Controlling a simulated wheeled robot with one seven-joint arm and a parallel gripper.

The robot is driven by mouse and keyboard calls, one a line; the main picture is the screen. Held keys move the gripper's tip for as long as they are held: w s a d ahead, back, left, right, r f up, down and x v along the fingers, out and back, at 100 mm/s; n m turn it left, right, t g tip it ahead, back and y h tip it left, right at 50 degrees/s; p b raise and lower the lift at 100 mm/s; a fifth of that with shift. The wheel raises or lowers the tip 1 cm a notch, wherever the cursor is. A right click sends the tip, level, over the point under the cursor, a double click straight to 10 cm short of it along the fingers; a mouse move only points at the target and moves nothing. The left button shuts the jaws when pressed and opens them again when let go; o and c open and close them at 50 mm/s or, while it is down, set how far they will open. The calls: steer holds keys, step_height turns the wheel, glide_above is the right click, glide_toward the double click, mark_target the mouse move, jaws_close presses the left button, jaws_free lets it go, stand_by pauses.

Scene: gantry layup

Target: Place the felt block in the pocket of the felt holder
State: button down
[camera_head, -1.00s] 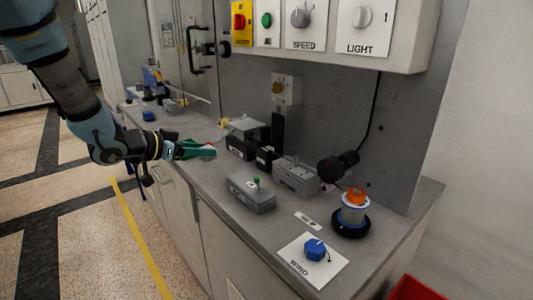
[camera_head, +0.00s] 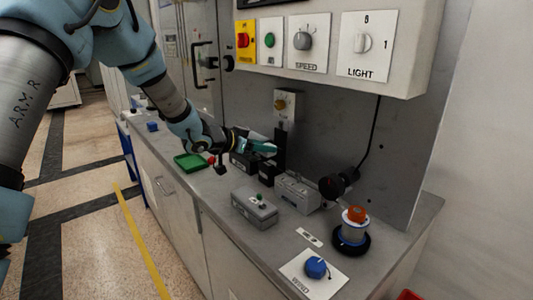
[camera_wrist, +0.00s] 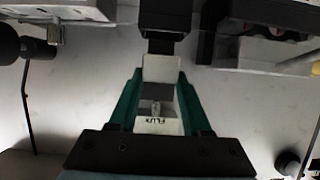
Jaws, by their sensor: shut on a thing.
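My gripper (camera_head: 264,147) is over the dark boxes on the bench, with its teal fingers pointing right. In the wrist view my gripper (camera_wrist: 160,80) is shut on a pale block, which I take for the felt block (camera_wrist: 161,68), between the green fingertips. The block is too small to make out in the head view. A black fixture (camera_wrist: 165,20) stands just beyond the block in the wrist view; it may be the felt holder. Its pocket is not clear, and I cannot tell whether the block touches it. A white FLUX label (camera_wrist: 158,124) shows between the fingers.
Black boxes (camera_head: 243,162) stand below my gripper, near the panel. Grey boxes (camera_head: 254,209) (camera_head: 298,192) stand to the right. A green tray (camera_head: 188,161) lies left, with a red thing (camera_head: 211,160) beside it. A spool (camera_head: 352,232) stands at front right.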

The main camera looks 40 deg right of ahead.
mark_target(266, 156)
steer(key=shift+s+d, duration=0.1)
steer(key=shift+d, duration=0.3)
steer(key=f+p, duration=0.1)
steer(key=f, duration=0.2)
steer(key=shift+d, duration=0.2)
steer(key=shift+f, duration=0.3)
steer(key=shift+f, duration=0.15)
steer(key=shift+c, duration=1.7)
jaws_free()
